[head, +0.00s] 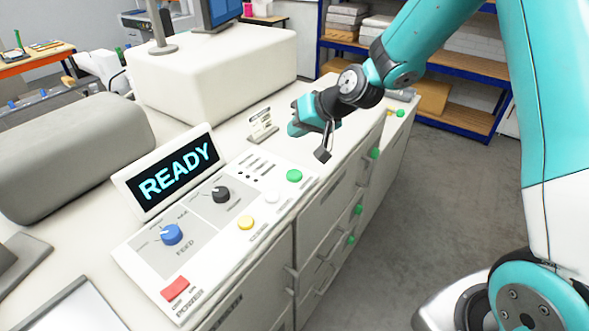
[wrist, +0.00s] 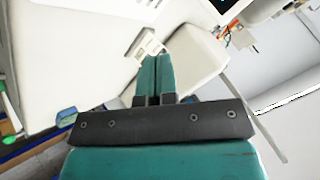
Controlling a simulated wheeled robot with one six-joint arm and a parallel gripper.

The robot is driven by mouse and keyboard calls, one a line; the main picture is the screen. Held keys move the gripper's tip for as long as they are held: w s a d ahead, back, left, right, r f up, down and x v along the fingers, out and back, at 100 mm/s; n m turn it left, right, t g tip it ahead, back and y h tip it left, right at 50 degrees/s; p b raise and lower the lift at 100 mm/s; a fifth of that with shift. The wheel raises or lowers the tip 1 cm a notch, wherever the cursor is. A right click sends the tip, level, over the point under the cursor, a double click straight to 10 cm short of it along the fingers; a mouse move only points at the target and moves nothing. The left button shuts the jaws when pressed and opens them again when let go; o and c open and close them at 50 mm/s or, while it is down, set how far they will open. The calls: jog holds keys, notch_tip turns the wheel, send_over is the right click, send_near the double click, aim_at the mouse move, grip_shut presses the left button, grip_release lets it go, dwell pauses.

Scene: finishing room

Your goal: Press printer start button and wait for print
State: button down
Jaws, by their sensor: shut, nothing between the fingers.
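The printer's control panel (head: 205,235) is a white slanted board on the machine's top. Its display (head: 178,172) reads READY in cyan letters. A red POWER switch (head: 175,288) is at the near edge. My gripper (head: 296,127) is beyond the green button, above the white cabinet top, apart from the panel. In the wrist view my gripper (wrist: 155,62) has its teal fingers shut together with nothing between them.
A blue knob (head: 171,234) and a black knob (head: 221,194) stand on the panel. A small label card (head: 262,127) stands behind it, near my gripper. A large white block-shaped housing (head: 215,75) is at the back. Grey floor (head: 430,200) is clear at right.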

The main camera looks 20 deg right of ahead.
aim_at(296, 173)
notch_tip(296, 173, down, 9)
jog(key=b, duration=0.6)
jog(key=shift+r, duration=0.1)
jog(key=shift+b, duration=0.3)
dwell(1.7)
jog(key=shift+f+b, duration=0.35)
jog(key=shift+f, duration=0.05)
jog(key=shift+f+b, duration=0.3)
jog(key=shift+f, duration=0.1)
dwell(0.4)
jog(key=shift+r, duration=0.15)
jog(key=shift+r+p, duration=0.5)
jog(key=shift+r, duration=0.2)
jog(key=shift+r, duration=0.1)
jog(key=shift+r+p, duration=1.7)
jog(key=shift+r, duration=0.65)
